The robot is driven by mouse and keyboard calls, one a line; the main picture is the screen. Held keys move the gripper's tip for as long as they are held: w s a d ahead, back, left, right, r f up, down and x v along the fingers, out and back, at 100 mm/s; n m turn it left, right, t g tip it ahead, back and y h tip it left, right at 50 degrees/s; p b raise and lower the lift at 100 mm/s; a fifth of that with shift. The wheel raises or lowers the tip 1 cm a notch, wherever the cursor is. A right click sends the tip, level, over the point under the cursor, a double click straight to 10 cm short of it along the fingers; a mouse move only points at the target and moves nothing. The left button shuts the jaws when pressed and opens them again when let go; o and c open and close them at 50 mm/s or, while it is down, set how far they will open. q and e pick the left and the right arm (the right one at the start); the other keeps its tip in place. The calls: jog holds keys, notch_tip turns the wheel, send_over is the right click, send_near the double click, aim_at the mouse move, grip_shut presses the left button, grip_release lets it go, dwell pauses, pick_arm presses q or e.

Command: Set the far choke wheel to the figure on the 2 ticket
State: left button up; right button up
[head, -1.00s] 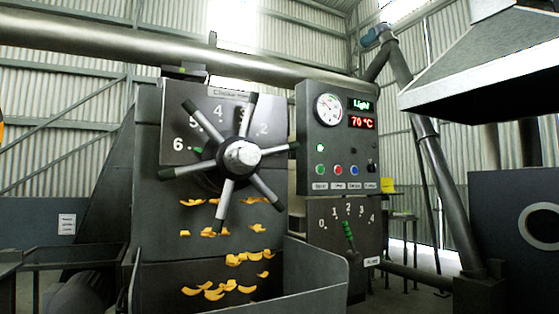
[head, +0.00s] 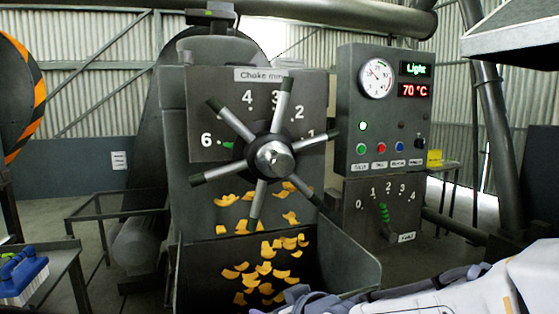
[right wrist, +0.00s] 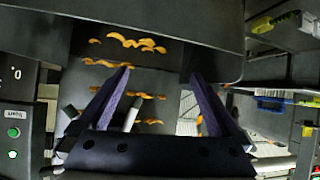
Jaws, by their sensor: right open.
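A choke wheel (head: 275,157) with a shiny hub and several dark-tipped spokes stands in front of a numbered plate headed "Choke" (head: 262,75). A small green pointer (head: 228,145) at its left is beside the figure 6. Spokes cover part of the scale. It is the only choke wheel I can make out. I cannot make out a 2 ticket. My right gripper (head: 300,297) is low at the bottom edge in the head view, below the wheel and apart from it. In the right wrist view its jaws (right wrist: 160,78) are open and empty. My left gripper is not in view.
Orange-yellow flakes (head: 265,268) show below the wheel, above an open metal trough (head: 350,268). A control box (head: 385,110) reads "Light" and 70 °C, with a green-handled feed lever (head: 385,213) below. A table with a blue brush (head: 22,272) stands at left.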

aim_at(279, 163)
jog(key=w+d+r+t+p, duration=0.1)
jog(key=w+r+t+p, duration=0.15)
jog(key=r, duration=0.55)
jog(key=w+d+r+t+p, duration=0.1)
jog(key=w+r+t+p, duration=0.2)
jog(key=r, duration=0.5)
jog(key=w+d+r+t+p, duration=0.1)
jog(key=w+r+p, duration=0.1)
jog(key=r+p, duration=0.35)
jog(key=shift+m+y, duration=0.3)
jog(key=x, duration=0.3)
jog(key=r+p+x, duration=0.1)
jog(key=x, duration=0.3)
jog(key=r+p+x, duration=0.1)
jog(key=x, duration=0.2)
jog(key=shift+w+d, duration=0.1)
jog(key=shift+w, duration=0.1)
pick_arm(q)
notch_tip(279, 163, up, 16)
pick_arm(e)
grip_shut()
